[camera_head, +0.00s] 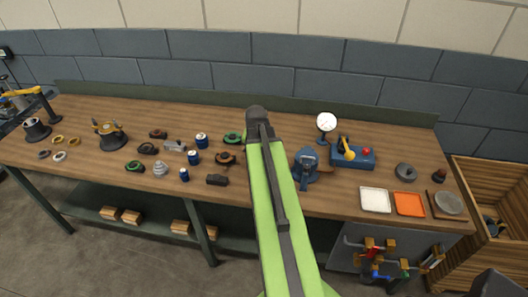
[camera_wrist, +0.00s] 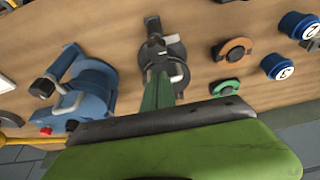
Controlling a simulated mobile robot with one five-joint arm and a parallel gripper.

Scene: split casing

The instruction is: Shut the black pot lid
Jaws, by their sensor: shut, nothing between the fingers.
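My green arm crosses the middle of the head view, and its dark far end hides the bench behind it. In the wrist view my gripper (camera_wrist: 161,70) is shut and empty, low over the bench between the blue vise and the copper ring. A dark grey round part (camera_wrist: 174,48) shows close around its fingers; I cannot tell how much is gripper and how much is an object, or whether they touch. I cannot make out a black pot lid for certain. A dark pot-like body (camera_head: 111,140) with brass parts on top stands at the bench's left, well away from my arm.
The blue vise (camera_head: 305,166) stands right of my arm, and also shows in the wrist view (camera_wrist: 88,92). Left are a copper ring (camera_head: 225,158), a green ring (camera_head: 233,138) and several blue cans (camera_head: 193,157). A gauge (camera_head: 326,122) and trays (camera_head: 409,204) are right.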

